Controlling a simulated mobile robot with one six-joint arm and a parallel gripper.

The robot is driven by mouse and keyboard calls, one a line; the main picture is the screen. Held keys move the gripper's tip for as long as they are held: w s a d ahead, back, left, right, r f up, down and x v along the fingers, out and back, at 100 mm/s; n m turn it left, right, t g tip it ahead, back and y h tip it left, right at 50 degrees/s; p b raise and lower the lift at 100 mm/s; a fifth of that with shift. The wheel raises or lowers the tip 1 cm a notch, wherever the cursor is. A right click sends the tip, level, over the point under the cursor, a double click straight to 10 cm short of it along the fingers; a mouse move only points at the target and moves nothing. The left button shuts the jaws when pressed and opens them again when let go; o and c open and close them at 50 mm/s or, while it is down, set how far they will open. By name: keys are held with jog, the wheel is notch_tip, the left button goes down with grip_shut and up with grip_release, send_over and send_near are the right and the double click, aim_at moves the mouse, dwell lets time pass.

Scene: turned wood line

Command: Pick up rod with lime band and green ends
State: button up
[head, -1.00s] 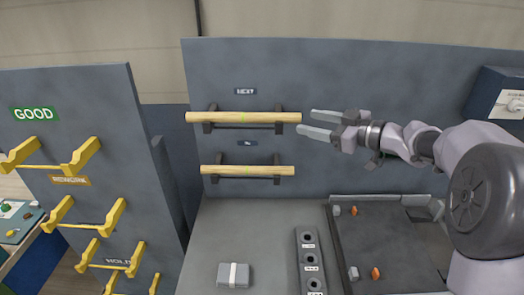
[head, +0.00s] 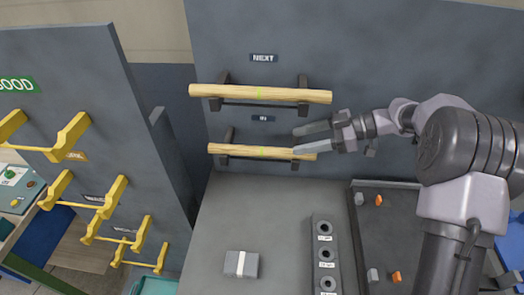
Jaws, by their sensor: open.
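Two pale wooden rods lie level on dark brackets on the grey back panel. The upper rod (head: 225,92) lies below the "NEXT" sign and the lower rod (head: 235,149) below the "IN" sign. Each shows a thin lime band near its middle. I cannot make out green ends on either. My gripper (head: 298,140) is open and empty, coming in from the right at the lower rod's right part. One finger is above the rod in the picture and the other overlaps it. I cannot tell whether they touch.
A dark panel with yellow hooks (head: 70,137) and a green "GOOD" sign (head: 17,84) stands at left. On the grey bench (head: 285,210) are a small grey box with a white band (head: 241,264), a block with holes (head: 325,262) and a dark tray (head: 385,230) with small pieces.

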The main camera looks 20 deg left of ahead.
aim_at(267, 148)
jog(key=b+x, duration=0.1)
jog(key=x, duration=0.5)
jog(key=shift+a+f+b, duration=0.2)
jog(key=shift+f+b, duration=0.05)
jog(key=shift+b, duration=0.15)
jog(key=b+x, duration=0.2)
jog(key=x, duration=0.3)
jog(key=shift+w+a+f+b, duration=0.1)
jog(key=shift+w+f+b, duration=0.1)
jog(key=shift+b, duration=0.15)
jog(key=shift+s+r, duration=0.1)
jog(key=shift+r, duration=0.1)
jog(key=shift+c, duration=0.2)
grip_shut()
